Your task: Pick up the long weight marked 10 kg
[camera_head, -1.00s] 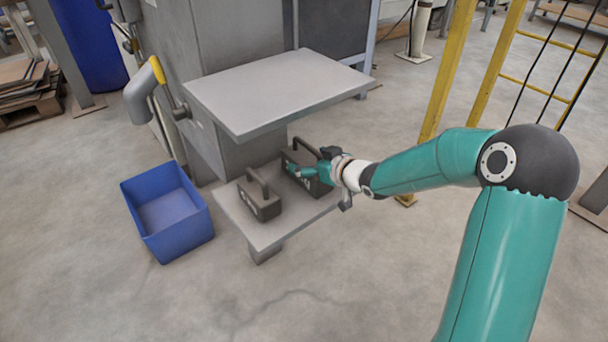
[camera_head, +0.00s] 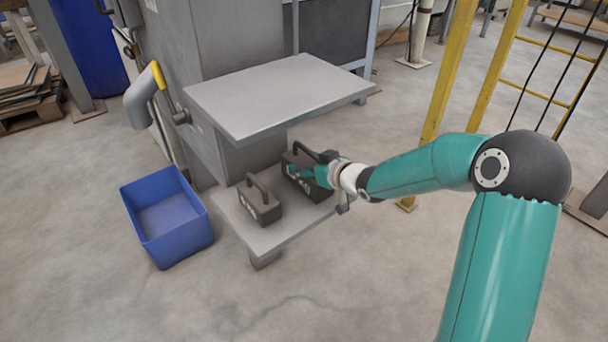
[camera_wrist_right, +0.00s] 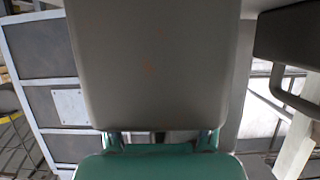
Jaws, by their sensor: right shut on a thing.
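The long dark weight (camera_head: 299,158) stands on the lower shelf at its back right, with its handle on top. Pale marking on its front is partly hidden by my gripper and too small to read. My right gripper (camera_head: 296,171) is at the weight's front face, below the handle, and is shut on the weight. The right wrist view shows a large grey face close above the teal gripper part (camera_wrist_right: 160,163). I cannot tell whether the weight touches the shelf. My left gripper is not in view.
A shorter dark weight (camera_head: 260,202) with a handle stands left on the lower shelf (camera_head: 270,238). The grey upper tabletop (camera_head: 275,92) overhangs the shelf. A blue bin (camera_head: 175,240) stands on the floor at left. A yellow frame (camera_head: 440,85) rises behind my right arm.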

